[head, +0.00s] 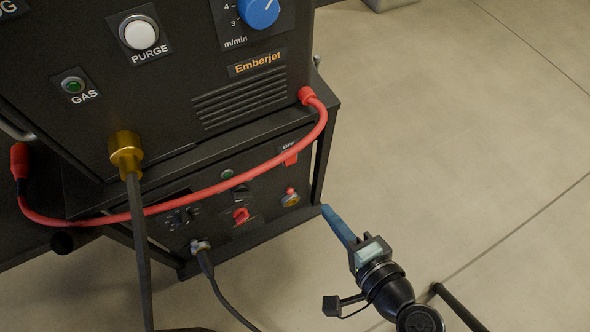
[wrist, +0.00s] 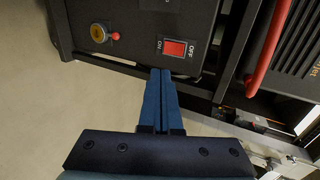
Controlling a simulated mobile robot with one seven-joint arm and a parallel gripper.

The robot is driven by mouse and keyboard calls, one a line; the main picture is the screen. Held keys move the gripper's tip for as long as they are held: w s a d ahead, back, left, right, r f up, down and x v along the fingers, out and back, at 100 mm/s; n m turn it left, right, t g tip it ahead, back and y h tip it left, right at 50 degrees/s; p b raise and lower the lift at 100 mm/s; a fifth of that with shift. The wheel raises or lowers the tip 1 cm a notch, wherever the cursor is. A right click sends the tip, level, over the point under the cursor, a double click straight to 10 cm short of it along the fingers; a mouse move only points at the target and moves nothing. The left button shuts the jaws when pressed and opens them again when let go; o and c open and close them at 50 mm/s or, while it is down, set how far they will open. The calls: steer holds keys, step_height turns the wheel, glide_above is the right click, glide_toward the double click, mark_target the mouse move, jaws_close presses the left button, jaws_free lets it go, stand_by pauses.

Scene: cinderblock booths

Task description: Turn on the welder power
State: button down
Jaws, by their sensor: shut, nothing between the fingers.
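A red rocker switch (wrist: 175,49) with OFF and ON labels is on the dark front panel of the lower unit. It also shows in the head view (head: 290,159), partly covered by a red cable. I cannot tell which side is pressed. My gripper (head: 325,209) has blue fingers, shut and empty, at the lower right corner of the lower unit. In the wrist view, its fingertips (wrist: 160,72) are just below the switch, and no contact with it shows. The upper welder unit (head: 150,95) is labelled Emberjet.
The red cable (head: 230,185) loops across the front of both units. The lower panel also has a red rotary handle (head: 240,216) and a yellow round control (head: 290,199) with a red part. A dark hose hangs from a brass fitting (head: 126,152). Open floor (head: 470,130) lies to the right.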

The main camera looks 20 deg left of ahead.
stand_by(0.4)
steer(key=b, duration=0.5)
glide_toward(290, 158)
steer(key=w+a+f, duration=0.3)
steer(key=a+f, duration=0.1)
steer(key=shift+w+a+f, duration=0.25)
steer(key=shift+w+f, duration=0.1)
steer(key=shift+f, duration=0.05)
